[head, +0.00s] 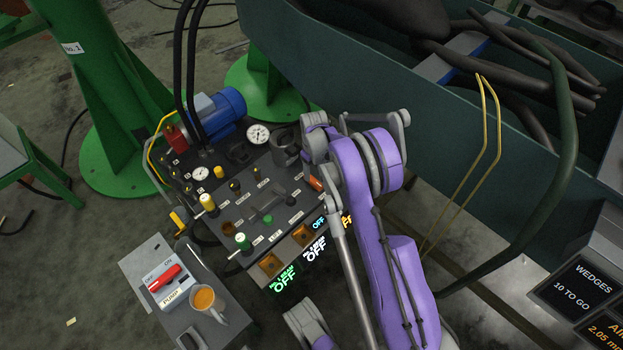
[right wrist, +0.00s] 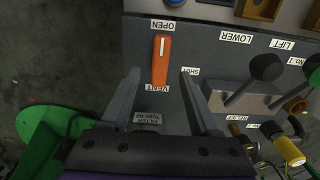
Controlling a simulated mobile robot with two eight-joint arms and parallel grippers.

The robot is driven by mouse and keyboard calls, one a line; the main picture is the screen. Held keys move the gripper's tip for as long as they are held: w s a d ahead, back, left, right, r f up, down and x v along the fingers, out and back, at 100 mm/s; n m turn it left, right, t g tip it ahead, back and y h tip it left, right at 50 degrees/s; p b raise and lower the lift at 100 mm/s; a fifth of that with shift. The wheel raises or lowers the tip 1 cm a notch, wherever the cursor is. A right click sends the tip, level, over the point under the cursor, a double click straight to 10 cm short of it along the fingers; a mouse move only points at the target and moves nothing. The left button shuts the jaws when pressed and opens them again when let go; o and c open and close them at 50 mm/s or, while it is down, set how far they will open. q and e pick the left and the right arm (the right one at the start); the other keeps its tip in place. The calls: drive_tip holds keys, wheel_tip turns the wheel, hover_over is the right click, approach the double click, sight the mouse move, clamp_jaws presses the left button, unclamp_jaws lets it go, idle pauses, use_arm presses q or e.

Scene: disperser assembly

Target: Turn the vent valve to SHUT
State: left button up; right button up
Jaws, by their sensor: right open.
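The vent valve has an orange handle (right wrist: 161,60) in the right wrist view. It points up toward the OPEN label (right wrist: 162,25), while the SHUT label (right wrist: 191,72) lies to its right. The VENT label (right wrist: 157,88) sits at the handle's lower end. My right gripper (right wrist: 161,76) is open, with one finger on each side of the handle's lower part. I see gaps on both sides; its height above the panel is unclear. In the head view a bit of the orange handle (head: 316,184) shows beside my purple right arm, which hides the rest. My left gripper is not seen.
The panel (head: 240,212) carries other levers and knobs near the vent valve. A yellow knob (right wrist: 288,151) and black lever knobs stand to the right in the wrist view. An orange-filled mug (head: 205,300) stands by the red pump switch (head: 164,278). A dark bin wall (head: 330,75) rises behind.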

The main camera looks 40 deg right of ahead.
sight(313, 180)
drive_tip(key=shift+f+b, duration=0.5)
drive_tip(key=shift+f, duration=1.9)
clamp_jaws()
